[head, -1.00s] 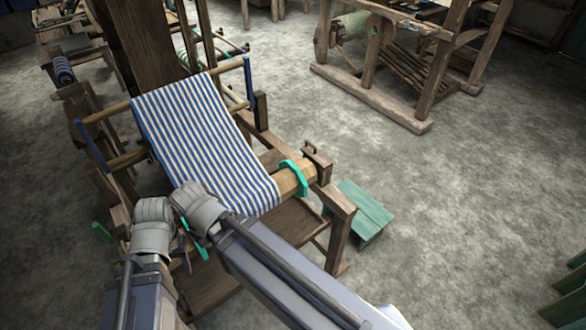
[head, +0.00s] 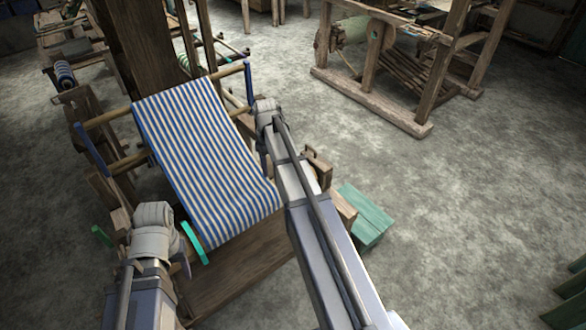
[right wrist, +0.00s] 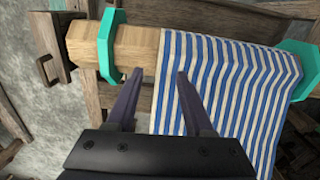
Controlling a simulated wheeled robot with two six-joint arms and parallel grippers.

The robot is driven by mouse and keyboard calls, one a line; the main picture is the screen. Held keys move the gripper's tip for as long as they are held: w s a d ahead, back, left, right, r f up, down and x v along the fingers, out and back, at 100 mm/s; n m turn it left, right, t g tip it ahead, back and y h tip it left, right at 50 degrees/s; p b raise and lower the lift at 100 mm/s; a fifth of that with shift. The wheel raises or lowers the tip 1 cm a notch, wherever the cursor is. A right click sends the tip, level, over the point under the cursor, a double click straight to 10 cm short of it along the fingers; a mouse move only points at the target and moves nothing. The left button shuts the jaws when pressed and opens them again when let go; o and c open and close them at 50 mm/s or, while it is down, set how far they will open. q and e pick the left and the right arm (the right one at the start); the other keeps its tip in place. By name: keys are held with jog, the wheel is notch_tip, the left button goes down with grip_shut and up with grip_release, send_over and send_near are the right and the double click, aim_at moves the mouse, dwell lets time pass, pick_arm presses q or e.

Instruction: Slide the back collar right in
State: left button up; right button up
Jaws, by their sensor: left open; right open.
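A teal collar (right wrist: 111,45) sits around the bare wooden beam (right wrist: 142,46) at the left in the right wrist view, close to the end block and apart from the striped cloth (right wrist: 225,85). Contact is unclear. A second teal collar (right wrist: 292,68) stands at the cloth's other edge; it also shows in the head view (head: 194,243). In the head view my right arm hides the first collar. My left gripper (head: 181,263) is low beside the second collar, fingers mostly hidden.
A wooden end block (right wrist: 60,47) stands at the beam's end. A green stool (head: 364,215) is right of the loom. Another loom frame (head: 375,65) stands at the back right. The floor between is clear.

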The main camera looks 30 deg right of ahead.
jog(key=d, duration=0.3)
jog(key=w+d, duration=0.1)
jog(key=d, duration=0.2)
jog(key=w+d, duration=0.1)
jog(key=d, duration=0.2)
jog(key=shift+w+d, duration=0.1)
jog(key=shift+d, duration=0.25)
notch_tip(320, 180, down, 8)
jog(key=b, duration=0.8)
jog(key=shift+a, duration=0.1)
jog(key=shift+r, duration=0.1)
grip_shut()
dwell(0.3)
